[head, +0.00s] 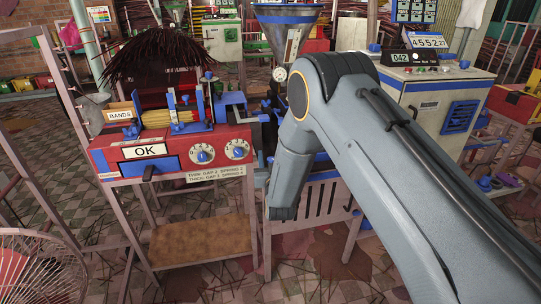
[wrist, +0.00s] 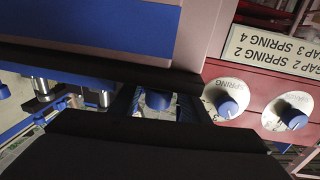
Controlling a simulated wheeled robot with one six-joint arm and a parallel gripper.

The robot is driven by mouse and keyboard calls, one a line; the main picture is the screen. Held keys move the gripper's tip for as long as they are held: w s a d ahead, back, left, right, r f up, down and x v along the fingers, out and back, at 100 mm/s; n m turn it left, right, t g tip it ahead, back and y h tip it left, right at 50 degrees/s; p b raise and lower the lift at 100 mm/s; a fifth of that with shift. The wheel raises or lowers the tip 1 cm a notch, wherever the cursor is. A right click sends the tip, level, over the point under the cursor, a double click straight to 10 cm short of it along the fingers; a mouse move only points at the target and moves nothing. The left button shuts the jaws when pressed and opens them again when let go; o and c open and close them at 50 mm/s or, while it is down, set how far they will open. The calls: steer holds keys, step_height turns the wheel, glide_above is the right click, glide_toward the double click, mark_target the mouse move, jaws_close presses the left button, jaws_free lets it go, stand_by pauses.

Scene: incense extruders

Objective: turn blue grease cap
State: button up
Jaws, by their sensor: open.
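A blue round cap (wrist: 158,100), likely the grease cap, shows in the wrist view in the gap between two dark bodies that look like the jaws of my gripper (wrist: 150,97). The jaws are open, with the cap between or beyond them; I cannot tell whether they touch it. Much of the cap is hidden by the dark shapes. In the head view my arm reaches down beside the red machine (head: 120,163), and my gripper and this cap cannot be made out there.
Two white dials with blue knobs sit right of the cap in the wrist view (wrist: 228,105) and on the red machine's front (head: 202,154). A grey cabinet (head: 425,115) stands right. A hopper (head: 287,30) rises behind my arm. A fan (head: 38,265) stands front left.

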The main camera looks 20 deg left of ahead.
steer(key=shift+w+a, duration=0.1)
steer(key=shift+w, duration=0.4)
steer(key=shift+c, duration=0.2)
steer(key=c, duration=1)
steer(key=shift+m+h, duration=0.3)
steer(key=shift+h, duration=0.1)
steer(key=m+h, duration=0.1)
steer(key=h, duration=0.1)
steer(key=d+m+t+h+b, duration=0.1)
steer(key=m+h, duration=0.1)
steer(key=h, duration=0.1)
steer(key=shift+w+f+t, duration=0.1)
steer(key=shift+w+t, duration=0.05)
steer(key=shift+t, duration=0.15)
steer(key=shift+d+m+h+b, duration=0.25)
steer(key=shift+m+h+b, duration=0.2)
steer(key=shift+m+h, duration=0.45)
steer(key=shift+d+m+h+b, duration=0.25)
steer(key=shift+m+h+b, duration=0.2)
steer(key=shift+h, duration=0.7)
steer(key=shift+d+m+h+b, duration=0.25)
steer(key=shift+m+h+b, duration=0.15)
steer(key=shift+m+h, duration=0.5)
steer(key=shift+h, duration=0.25)
